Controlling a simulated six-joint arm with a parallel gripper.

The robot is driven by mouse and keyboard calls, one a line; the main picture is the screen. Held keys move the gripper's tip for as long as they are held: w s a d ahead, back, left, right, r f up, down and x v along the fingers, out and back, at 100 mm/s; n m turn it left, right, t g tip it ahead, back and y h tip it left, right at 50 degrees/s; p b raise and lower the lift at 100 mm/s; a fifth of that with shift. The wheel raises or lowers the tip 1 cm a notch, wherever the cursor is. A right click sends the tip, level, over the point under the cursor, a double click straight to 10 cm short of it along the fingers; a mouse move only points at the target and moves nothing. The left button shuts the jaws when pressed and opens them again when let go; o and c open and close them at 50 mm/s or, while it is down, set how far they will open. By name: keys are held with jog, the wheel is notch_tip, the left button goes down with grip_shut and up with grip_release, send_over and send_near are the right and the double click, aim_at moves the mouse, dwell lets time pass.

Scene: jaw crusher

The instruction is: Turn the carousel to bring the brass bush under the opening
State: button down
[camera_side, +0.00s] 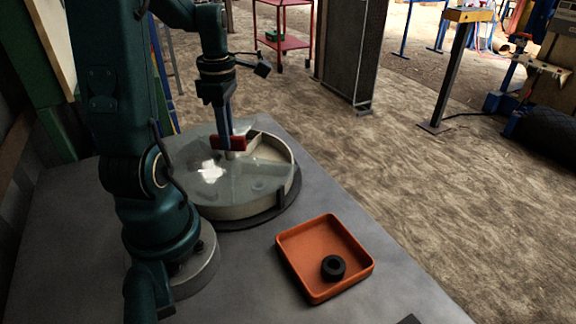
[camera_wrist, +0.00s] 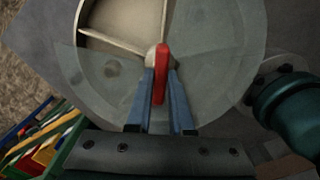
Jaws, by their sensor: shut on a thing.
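The round carousel (camera_side: 248,211) stands on the grey table under a cloudy see-through cover (camera_side: 190,150); it also shows in the wrist view (camera_wrist: 225,90). The cover's opening (camera_wrist: 125,20) is at the top left in the wrist view and shows a bare pale floor and divider walls. A red handle (camera_side: 240,143) stands at the carousel's centre; it also shows in the wrist view (camera_wrist: 161,65). My gripper (camera_wrist: 160,85) is shut on the red handle, one blue finger on each side. A dim round shape (camera_wrist: 112,68) shows under the cover. I cannot tell whether it is the brass bush.
An orange tray (camera_side: 310,246) with a black ring (camera_side: 333,267) in it lies on the table in front of the carousel. Bare table (camera_side: 400,298) lies around the tray. A green bin of coloured things (camera_wrist: 40,145) is at the lower left in the wrist view.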

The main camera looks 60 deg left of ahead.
jog(key=shift+m, duration=7.2)
jog(key=c, duration=0.8)
grip_release()
jog(key=shift+r, duration=0.1)
